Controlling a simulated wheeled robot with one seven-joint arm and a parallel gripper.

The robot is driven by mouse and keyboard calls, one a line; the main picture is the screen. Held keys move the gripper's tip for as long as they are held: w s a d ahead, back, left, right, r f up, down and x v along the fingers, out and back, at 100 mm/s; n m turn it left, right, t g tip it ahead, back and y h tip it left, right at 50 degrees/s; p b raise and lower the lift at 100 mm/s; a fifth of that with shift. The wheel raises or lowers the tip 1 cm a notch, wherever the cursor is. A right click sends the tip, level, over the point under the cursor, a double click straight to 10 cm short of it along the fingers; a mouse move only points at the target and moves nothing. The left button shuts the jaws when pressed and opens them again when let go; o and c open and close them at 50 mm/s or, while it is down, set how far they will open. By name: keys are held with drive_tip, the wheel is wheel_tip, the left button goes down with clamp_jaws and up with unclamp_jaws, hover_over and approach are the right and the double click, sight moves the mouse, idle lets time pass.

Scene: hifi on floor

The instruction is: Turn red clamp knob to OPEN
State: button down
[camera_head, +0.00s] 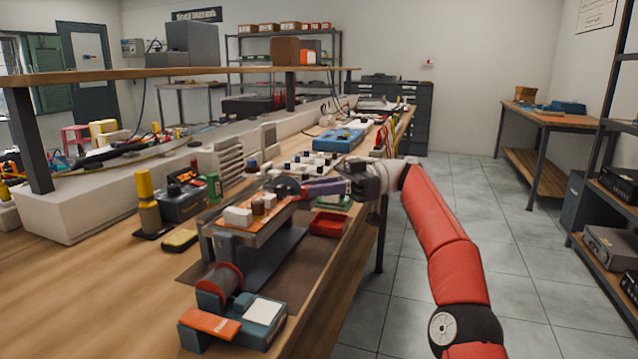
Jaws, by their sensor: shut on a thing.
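My gripper (301,191) reaches left over the workbench from the red arm. Its fingers look purple and end at a dark round disc (285,186) on the right end of a raised metal fixture (252,233). The gripper is shut at this spot, apparently on the red clamp knob, which the fingers mostly hide. I cannot read any OPEN mark or the knob's angle. White and brown blocks (238,216) sit on top of the fixture.
A red tray (328,224) lies just right of the fixture. A red spool on a teal and orange unit (232,315) stands in front. A yellow-topped cylinder (147,203) and small devices stand left. The tiled floor (420,290) right of the bench is clear.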

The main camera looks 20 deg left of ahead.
idle(0.4)
drive_tip(key=c, duration=1.2)
unclamp_jaws()
drive_tip(key=shift+c, duration=0.2)
